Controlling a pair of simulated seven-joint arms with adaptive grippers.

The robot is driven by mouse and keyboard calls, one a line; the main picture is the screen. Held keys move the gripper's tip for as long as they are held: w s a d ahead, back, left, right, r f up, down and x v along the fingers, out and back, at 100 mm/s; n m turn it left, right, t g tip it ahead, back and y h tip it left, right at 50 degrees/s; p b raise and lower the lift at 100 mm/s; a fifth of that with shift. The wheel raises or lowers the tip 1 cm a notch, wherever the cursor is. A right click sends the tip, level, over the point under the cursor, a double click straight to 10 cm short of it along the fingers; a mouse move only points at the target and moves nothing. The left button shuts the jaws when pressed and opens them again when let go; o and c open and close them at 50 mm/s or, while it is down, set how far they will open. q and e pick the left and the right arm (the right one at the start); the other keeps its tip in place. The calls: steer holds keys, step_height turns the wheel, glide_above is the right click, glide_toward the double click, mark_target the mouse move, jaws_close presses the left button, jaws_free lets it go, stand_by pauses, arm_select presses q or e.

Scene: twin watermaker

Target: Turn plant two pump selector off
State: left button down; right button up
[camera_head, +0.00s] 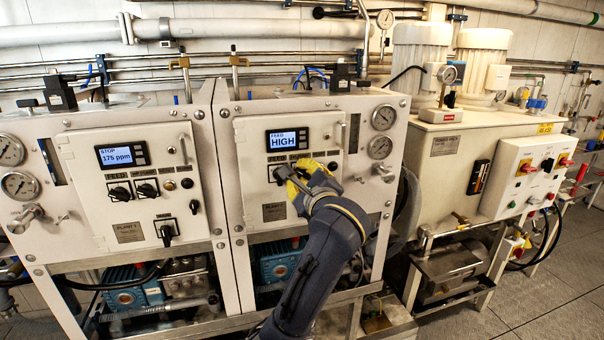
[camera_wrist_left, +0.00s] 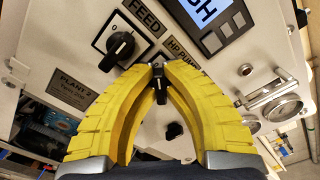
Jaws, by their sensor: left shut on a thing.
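The plant two unit is the right-hand white cabinet, and its control panel (camera_head: 254,158) has a display (camera_head: 284,141) reading HIGH. My left gripper (camera_head: 290,178) reaches this panel below the display. In the left wrist view, its yellow fingers (camera_wrist_left: 159,80) are shut on the black pump selector knob (camera_wrist_left: 160,90) beside the HP PUMP label. The feed selector (camera_wrist_left: 120,47) is next to it, apart from the fingers. The PLANT 2 plate (camera_wrist_left: 72,89) lies at the left of that view. In the head view the fingers and wrist hide the selector. My right gripper does not show.
The plant one cabinet (camera_head: 84,186) stands at left, its display (camera_head: 115,155) reading STOP 175 ppm. Gauges (camera_head: 380,147) and a valve sit right of the plant two panel. A smaller black knob (camera_wrist_left: 174,130) is near my fingers. A tank unit (camera_head: 440,160) stands at right.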

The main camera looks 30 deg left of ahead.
arm_select(q)
steer(key=shift+r+n, duration=0.1)
steer(key=shift+n, duration=0.9)
steer(key=c, duration=1.5)
jaws_free()
steer(key=shift+s, duration=0.1)
steer(key=v, duration=1.2)
steer(key=shift+a, duration=0.1)
